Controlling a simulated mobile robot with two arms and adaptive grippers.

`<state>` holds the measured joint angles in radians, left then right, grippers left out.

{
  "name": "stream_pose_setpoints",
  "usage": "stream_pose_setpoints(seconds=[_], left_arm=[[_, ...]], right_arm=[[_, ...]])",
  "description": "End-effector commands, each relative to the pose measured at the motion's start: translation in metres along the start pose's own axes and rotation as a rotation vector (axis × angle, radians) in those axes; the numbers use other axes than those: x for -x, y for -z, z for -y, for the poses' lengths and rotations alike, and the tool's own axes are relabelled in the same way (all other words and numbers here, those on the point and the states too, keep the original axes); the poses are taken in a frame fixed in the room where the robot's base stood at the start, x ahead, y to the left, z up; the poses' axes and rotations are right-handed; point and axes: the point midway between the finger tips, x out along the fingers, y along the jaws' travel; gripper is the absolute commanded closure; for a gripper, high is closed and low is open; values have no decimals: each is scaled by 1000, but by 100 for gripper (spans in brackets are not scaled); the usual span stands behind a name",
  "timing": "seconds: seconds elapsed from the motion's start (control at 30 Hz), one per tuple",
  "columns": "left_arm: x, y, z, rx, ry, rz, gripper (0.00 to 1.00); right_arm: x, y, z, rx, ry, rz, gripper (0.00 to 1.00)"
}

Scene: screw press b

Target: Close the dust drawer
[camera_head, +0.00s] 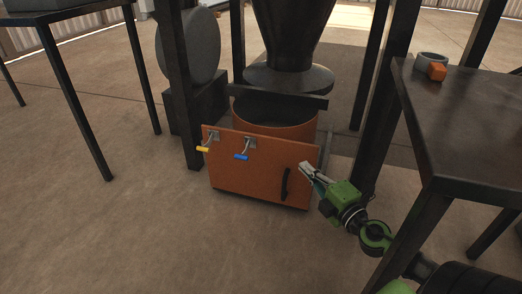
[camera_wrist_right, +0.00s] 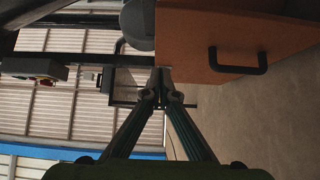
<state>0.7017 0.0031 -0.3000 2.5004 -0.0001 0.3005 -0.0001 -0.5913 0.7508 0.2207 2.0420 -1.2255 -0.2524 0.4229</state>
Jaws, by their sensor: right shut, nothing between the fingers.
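The dust drawer (camera_head: 240,173) is an orange-brown box front with a black handle (camera_head: 285,185) near its right side. A round orange bin (camera_head: 275,118) stands behind the front, below a dark funnel. My right gripper (camera_head: 304,168) is shut and empty, at the right edge of the drawer front, close to the handle. Whether it touches the front cannot be told. In the right wrist view the shut fingertips (camera_wrist_right: 160,80) lie beside the edge of the drawer front (camera_wrist_right: 205,45), with the handle (camera_wrist_right: 238,62) further right. My left gripper is out of view.
A yellow-gripped lever (camera_head: 203,149) and a blue-gripped lever (camera_head: 242,156) stick out at the front's top. A dark table (camera_head: 470,130) with a grey ring and orange block stands right, above my arm. Black posts flank the drawer. The floor in front is clear.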

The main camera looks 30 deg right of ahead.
Motion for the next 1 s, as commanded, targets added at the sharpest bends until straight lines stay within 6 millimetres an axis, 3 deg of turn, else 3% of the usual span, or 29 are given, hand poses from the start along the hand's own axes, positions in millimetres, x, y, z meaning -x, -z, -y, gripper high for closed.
stream_pose_setpoints(seconds=[0.1, 0.23, 0.7, 1.0], left_arm=[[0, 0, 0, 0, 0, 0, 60], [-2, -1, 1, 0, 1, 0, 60], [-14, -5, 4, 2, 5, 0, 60], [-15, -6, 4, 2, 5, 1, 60]], right_arm=[[7, -5, -3, 12, 0, 13, 100], [1, -6, -4, 13, -1, 16, 100], [-65, -7, -5, 13, -2, 16, 100], [-89, -7, -3, 12, 1, 16, 100]])
